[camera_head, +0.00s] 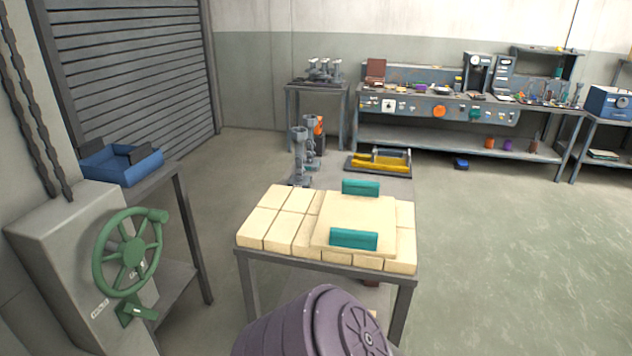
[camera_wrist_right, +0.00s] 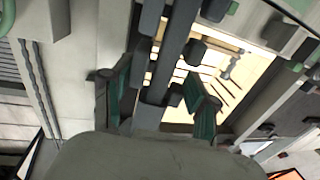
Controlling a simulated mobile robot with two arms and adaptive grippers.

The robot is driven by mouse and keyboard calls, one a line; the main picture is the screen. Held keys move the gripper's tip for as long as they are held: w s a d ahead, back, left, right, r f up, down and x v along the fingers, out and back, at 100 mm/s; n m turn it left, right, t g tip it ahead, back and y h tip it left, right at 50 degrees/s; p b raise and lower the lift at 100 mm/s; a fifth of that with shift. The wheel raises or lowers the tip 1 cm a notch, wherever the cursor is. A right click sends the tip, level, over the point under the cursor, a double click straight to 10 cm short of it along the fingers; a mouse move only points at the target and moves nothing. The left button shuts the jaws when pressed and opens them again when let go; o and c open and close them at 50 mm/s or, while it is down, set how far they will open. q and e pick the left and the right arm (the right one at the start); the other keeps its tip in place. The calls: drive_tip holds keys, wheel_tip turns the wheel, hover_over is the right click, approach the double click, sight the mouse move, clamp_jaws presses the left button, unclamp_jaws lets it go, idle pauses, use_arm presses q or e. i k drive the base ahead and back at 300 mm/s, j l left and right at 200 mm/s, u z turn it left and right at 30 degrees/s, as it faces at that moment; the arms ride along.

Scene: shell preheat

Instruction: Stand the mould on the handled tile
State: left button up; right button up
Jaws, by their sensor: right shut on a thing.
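The handled tile (camera_head: 352,217) is a cream slab with two teal upright handles, one at its far edge and one at its near edge. It lies on a bed of cream tiles, and its middle is bare. My right gripper (camera_wrist_right: 158,72) shows only in the right wrist view. Its dark fingers with teal parts are shut on a grey mould (camera_wrist_right: 180,30), a stem with several stubby lobes. The grip spot is partly hidden. In the head view neither gripper shows, nor can I make out the held mould.
The tile bed (camera_head: 262,222) tops a metal table. Behind it stand grey cupped pieces (camera_head: 299,158) and a tray with yellow contents (camera_head: 380,160). A green handwheel (camera_head: 128,252) and blue bin (camera_head: 122,166) are at left. The floor at right is clear.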

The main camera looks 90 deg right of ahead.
sight(357, 217)
drive_tip(key=k+l+z, duration=0.1)
drive_tip(key=k+z, duration=0.25)
drive_tip(key=k+l+z, duration=0.35)
drive_tip(key=k, duration=0.15)
drive_tip(key=k+l+z, duration=0.35)
drive_tip(key=k+j, duration=0.05)
drive_tip(key=j, duration=0.05)
